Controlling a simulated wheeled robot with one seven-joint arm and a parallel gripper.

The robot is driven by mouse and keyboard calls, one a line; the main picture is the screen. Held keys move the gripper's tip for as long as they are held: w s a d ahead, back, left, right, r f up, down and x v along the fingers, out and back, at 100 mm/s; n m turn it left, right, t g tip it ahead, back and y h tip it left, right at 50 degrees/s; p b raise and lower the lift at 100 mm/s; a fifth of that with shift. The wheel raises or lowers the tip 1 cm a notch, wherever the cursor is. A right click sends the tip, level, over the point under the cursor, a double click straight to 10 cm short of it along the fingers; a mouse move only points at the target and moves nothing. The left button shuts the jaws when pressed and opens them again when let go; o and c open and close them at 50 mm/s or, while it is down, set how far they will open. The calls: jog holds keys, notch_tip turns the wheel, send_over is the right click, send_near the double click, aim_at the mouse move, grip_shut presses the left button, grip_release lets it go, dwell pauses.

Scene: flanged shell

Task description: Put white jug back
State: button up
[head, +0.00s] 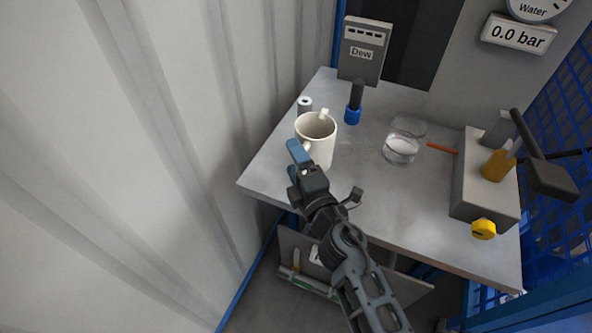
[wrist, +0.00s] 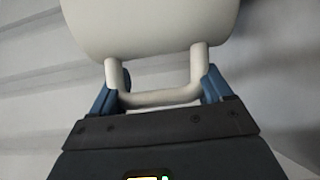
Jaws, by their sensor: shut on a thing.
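The white jug (head: 318,143) is upright at the left side of the grey table (head: 279,160), at its back-left part. I cannot tell whether its base touches the tabletop. My gripper (head: 298,152) is at the jug's near left side. In the wrist view, the jug's body (wrist: 150,25) fills the top of the picture and its handle comes down between the blue fingers of my gripper (wrist: 160,95). My gripper is shut on the handle.
A grey spool-like item (head: 305,104) stands just behind the jug. The Dew box (head: 364,50) with a blue-tipped probe (head: 353,114) is behind right. A glass of clear liquid (head: 401,148) stands right, near an orange stick (head: 442,149).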

jog(key=shift+f, duration=0.25)
jog(key=shift+f, duration=0.1)
jog(key=o, duration=1.5)
jog(key=p+v, duration=0.1)
jog(key=v, duration=1.1)
